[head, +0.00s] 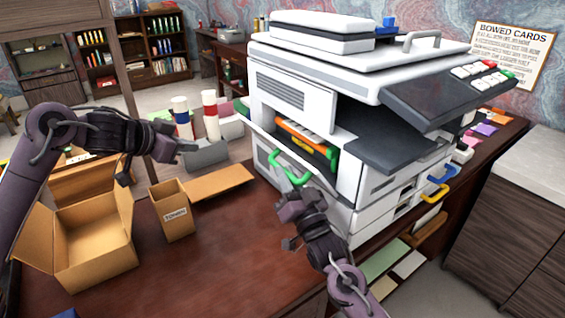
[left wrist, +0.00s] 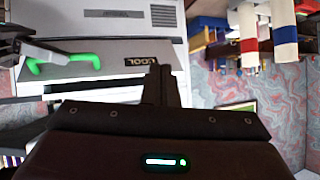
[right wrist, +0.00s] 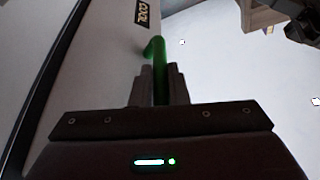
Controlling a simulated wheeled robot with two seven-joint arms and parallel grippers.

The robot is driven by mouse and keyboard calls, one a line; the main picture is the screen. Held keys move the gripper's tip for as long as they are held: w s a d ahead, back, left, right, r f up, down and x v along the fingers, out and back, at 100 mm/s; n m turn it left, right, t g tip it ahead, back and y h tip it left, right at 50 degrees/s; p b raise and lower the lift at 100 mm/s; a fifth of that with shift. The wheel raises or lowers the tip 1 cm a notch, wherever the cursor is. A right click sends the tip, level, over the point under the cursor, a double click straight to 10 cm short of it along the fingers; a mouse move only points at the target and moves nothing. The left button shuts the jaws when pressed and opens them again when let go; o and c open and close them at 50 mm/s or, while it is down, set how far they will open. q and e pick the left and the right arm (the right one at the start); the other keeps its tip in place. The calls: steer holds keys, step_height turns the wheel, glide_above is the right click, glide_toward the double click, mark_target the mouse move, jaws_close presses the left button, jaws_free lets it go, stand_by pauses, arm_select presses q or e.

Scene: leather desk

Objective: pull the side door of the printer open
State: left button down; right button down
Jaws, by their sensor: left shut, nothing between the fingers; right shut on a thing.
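The white printer (head: 318,92) stands on the desk. Its side door (left wrist: 108,66) is tilted outward from the body, and orange and green parts (head: 305,142) show in the gap above it. The door carries a green handle (head: 284,166) and a dark label (left wrist: 140,60). My right gripper (head: 294,188) is shut on the green handle, which stands between its fingers in the right wrist view (right wrist: 159,72). My left gripper (head: 188,147) is shut and empty, left of the door and apart from it.
An open cardboard box (head: 92,240) and a small carton (head: 173,212) stand at the left of the desk (head: 205,262). Red-, blue- and white-banded rolls (head: 210,112) stand behind my left gripper. The desk in front of the printer is mostly clear.

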arm_select(q)
steer(key=s+d+r+m+g+h, duration=0.15)
steer(key=s+d, duration=0.25)
steer(key=d, duration=0.4)
steer(key=s+d+r+m+g+h, duration=0.1)
steer(key=s+d+g, duration=0.15)
steer(key=d, duration=0.45)
steer(key=x, duration=0.9)
steer(key=shift+d+t, duration=0.4)
steer(key=shift+w+n, duration=0.1)
steer(key=shift+n, duration=0.15)
